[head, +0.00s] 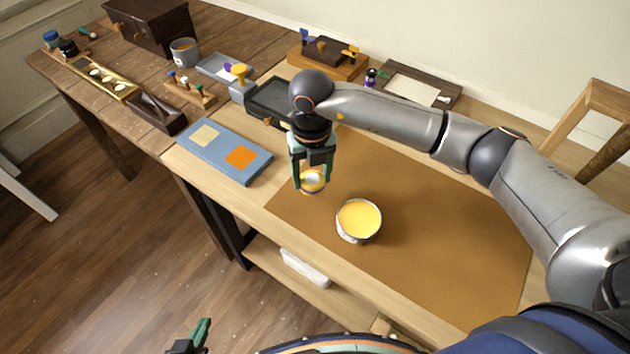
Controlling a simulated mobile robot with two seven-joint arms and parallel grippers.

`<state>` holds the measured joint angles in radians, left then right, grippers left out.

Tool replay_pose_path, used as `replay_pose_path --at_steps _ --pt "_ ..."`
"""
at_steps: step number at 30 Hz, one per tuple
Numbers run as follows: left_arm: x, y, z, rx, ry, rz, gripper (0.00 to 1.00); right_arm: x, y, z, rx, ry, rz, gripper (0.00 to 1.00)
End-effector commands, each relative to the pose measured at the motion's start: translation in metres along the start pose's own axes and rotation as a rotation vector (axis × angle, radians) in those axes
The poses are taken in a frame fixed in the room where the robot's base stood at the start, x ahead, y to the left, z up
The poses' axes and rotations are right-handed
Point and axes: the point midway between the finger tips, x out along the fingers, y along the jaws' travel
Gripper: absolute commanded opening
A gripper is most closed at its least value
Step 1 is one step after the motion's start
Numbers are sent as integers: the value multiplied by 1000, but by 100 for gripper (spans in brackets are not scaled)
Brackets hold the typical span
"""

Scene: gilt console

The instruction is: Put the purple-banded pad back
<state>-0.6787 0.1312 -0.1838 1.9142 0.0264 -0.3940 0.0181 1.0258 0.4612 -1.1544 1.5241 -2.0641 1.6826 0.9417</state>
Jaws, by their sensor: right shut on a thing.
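My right gripper (312,172) reaches down over the left part of the brown mat. It is shut on a small round pad (312,184) with a yellowish rim and a pale middle. No purple band can be made out on it, as the fingers cover its sides. A dark bottle with a purple band (370,78) stands at the back beside a framed tray. My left gripper (192,342) shows only partly at the bottom edge, away from the table, and its opening is unclear.
An open tin of yellow stuff (359,219) stands on the brown mat (440,240), right of the held pad. A blue board (222,150) with cream and orange squares lies left. A dark tray (270,98), yellow-knobbed stamp (239,74) and wooden stands crowd the back. The mat's right side is clear.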

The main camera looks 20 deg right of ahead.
Motion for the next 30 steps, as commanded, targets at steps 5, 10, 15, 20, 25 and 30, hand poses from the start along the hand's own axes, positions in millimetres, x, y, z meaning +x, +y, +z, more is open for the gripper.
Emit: replay_pose_path --at_steps 5,10,15,20,25,30 --pt "-4 0 -4 0 0 0 0 20 -8 4 1 5 -2 12" --pt "-6 0 -6 0 0 0 0 39 -7 4 1 2 -1 12" --pt "-5 0 -6 0 0 0 0 40 -8 5 0 -1 -1 12" --pt "-4 0 -4 0 0 0 0 43 -7 4 0 0 -1 12" --pt "-4 0 -4 0 0 0 0 44 -7 4 0 0 -1 76" --pt "-4 0 -4 0 0 0 0 43 -7 4 1 0 -1 94"
